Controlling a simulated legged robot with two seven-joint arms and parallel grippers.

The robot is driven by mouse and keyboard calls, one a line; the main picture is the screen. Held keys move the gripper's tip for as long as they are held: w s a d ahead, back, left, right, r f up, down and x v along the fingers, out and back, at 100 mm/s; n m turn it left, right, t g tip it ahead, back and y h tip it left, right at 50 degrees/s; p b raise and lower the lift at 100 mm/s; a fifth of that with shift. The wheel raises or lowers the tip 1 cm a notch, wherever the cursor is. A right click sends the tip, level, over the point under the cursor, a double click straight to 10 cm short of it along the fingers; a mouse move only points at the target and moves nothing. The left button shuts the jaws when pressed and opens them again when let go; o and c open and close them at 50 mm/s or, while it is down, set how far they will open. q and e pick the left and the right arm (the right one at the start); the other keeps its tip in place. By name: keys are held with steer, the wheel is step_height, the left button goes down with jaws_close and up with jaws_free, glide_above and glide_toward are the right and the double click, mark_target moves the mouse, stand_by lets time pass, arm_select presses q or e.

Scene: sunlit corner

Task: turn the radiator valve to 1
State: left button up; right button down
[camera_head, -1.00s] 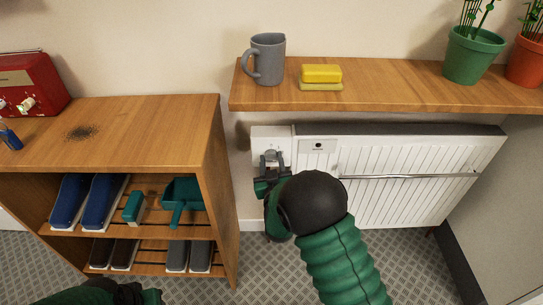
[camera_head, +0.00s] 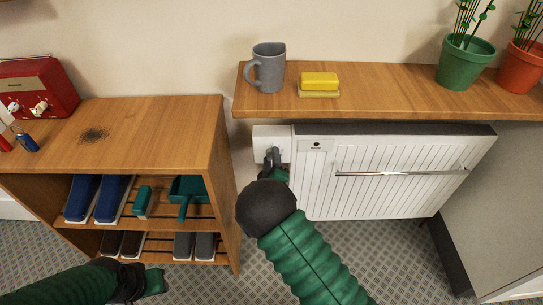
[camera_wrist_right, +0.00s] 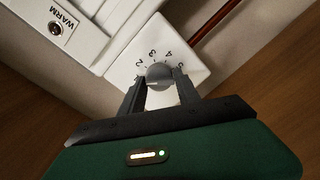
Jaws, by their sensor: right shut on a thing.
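The radiator valve is a grey round knob (camera_wrist_right: 158,75) on a white square plate (camera_wrist_right: 190,62) with numbers around it, in the right wrist view. The digits 2, 3, 4 and 5 can be made out; the knob's exact setting is hard to read. My right gripper (camera_wrist_right: 158,92) is shut on the knob, one finger on each side. In the head view the white plate (camera_head: 262,138) shows at the radiator's left end, and my right gripper (camera_head: 273,160) covers the knob. My left gripper (camera_head: 152,283) is low at the left; its jaws are unclear.
The white radiator (camera_head: 390,190) with a rail hangs below a wooden shelf (camera_head: 390,88) bearing a mug (camera_head: 268,70), a yellow sponge (camera_head: 320,80) and plant pots. A shoe rack (camera_head: 150,130) stands close on the left. A WARM label (camera_wrist_right: 62,18) shows beside the plate.

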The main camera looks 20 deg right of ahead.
steer(key=shift+n, duration=0.3)
steer(key=shift+a, duration=0.1)
steer(key=c, duration=0.9)
jaws_free()
